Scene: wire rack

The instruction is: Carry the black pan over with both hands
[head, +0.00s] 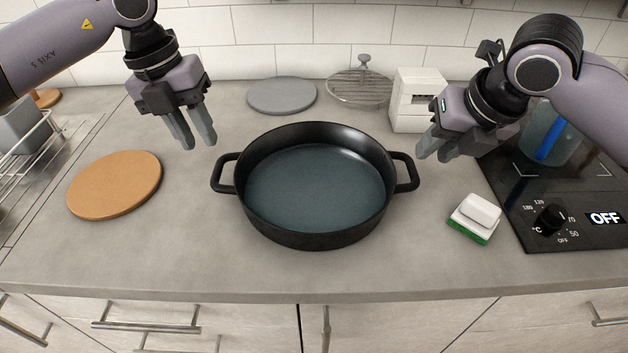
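The black pan (315,238) stands upright and empty on the grey counter, in the middle of the head view. It has a loop handle on its left side (222,174) and one on its right side (409,172). My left gripper (199,138) is above and behind the left handle, apart from it, with a narrow gap between its fingers and nothing visible in it. My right gripper (434,152) is just above and to the right of the right handle, seemingly apart from it. Its fingers are seen at an angle, so its opening is unclear.
A round wooden board (115,184) lies left of the pan. A grey disc (282,95), a wire rack (359,87) and a white box (411,122) are behind it. A sponge-like block (474,219) and a black hob (560,195) are at right. The front counter strip is clear.

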